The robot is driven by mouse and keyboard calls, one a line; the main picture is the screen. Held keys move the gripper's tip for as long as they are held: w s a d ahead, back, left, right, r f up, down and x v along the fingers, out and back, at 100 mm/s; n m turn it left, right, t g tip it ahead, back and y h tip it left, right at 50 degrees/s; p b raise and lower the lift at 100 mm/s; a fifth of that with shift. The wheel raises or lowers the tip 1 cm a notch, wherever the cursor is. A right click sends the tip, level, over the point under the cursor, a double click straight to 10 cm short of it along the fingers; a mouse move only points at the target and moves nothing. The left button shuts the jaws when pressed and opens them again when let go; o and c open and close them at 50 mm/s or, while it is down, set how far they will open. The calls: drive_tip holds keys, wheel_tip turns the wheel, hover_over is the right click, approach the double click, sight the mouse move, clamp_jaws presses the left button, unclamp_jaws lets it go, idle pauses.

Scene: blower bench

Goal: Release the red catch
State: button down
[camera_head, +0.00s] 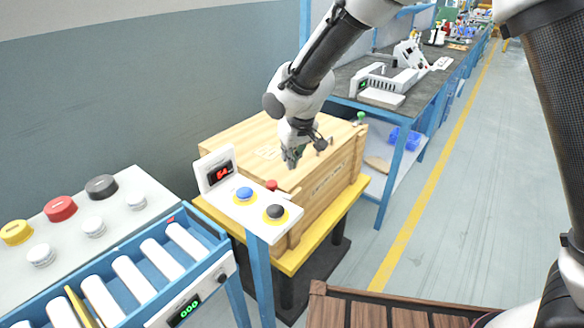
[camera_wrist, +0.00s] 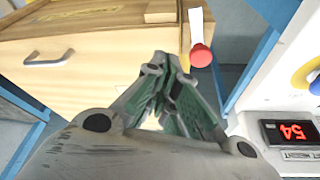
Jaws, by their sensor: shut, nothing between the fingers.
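The red catch (camera_wrist: 201,55) is a round red knob at the end of a pale strip on the wooden crate (camera_wrist: 90,42) in the wrist view. In the head view the red knob (camera_head: 271,185) shows at the near edge of the crate (camera_head: 335,178), just behind the control panel. My gripper (camera_wrist: 160,65) has its green-grey fingers closed together, with nothing held. In the wrist view its tips lie left of the red knob, with a gap in the picture. In the head view my gripper (camera_head: 291,160) hangs over the crate's top, above and right of the knob.
A control panel (camera_head: 256,205) with blue and black buttons and a red display stands in front of the crate. A metal handle (camera_wrist: 48,58) is on the crate's face. A roller conveyor (camera_head: 130,275) is at lower left. A workbench (camera_head: 425,90) stands behind.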

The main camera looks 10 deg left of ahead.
drive_tip(key=shift+s+a+r, duration=0.1)
drive_tip(key=shift+s+r, duration=0.1)
drive_tip(key=shift+r, duration=0.4)
drive_tip(key=shift+s+r, duration=0.2)
drive_tip(key=shift+r, duration=0.35)
